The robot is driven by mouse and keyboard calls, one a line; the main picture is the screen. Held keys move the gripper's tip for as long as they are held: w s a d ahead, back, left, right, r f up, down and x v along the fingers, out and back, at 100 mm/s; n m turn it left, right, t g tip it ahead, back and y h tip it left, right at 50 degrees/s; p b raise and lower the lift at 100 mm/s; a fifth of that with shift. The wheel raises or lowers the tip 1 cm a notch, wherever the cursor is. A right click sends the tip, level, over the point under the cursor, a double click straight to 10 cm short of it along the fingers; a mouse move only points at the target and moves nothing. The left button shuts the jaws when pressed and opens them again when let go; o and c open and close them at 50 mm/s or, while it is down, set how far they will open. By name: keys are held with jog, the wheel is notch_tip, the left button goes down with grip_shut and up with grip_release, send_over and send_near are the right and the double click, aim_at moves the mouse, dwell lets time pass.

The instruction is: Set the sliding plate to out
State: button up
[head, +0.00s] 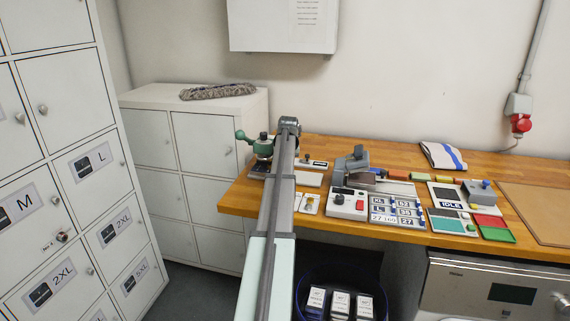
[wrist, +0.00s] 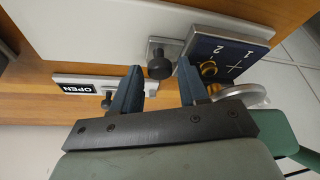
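A long white plate (wrist: 95,25) lies on the wooden bench in the wrist view, with a black knob (wrist: 160,66) on a grey square mount at its edge. A white plate in the head view (head: 309,179), partly behind my arm, looks like the same one. Beside it is a pale strip with a black OPEN label (wrist: 77,88) and a small grey knob. No in or out marking is readable. My gripper (wrist: 160,85) is open and empty; the black knob shows in the gap beyond its fingertips, apparently untouched. In the head view my fingers are hidden.
A blue panel with numbers and a brass dial (wrist: 208,68) lies close to the right finger. A green device with a handle (head: 262,147) stands at the bench's left end. A control box (head: 348,204) and several small panels fill the bench to the right.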

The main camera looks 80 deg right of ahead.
grip_shut()
dwell(0.3)
jog(key=s, duration=1.3)
jog(key=shift+s, duration=0.25)
grip_release()
jog(key=shift+s, duration=0.1)
jog(key=shift+o, duration=1.1)
jog(key=v, duration=1.3)
jog(key=shift+a+r, duration=0.2)
jog(key=shift+r, duration=0.15)
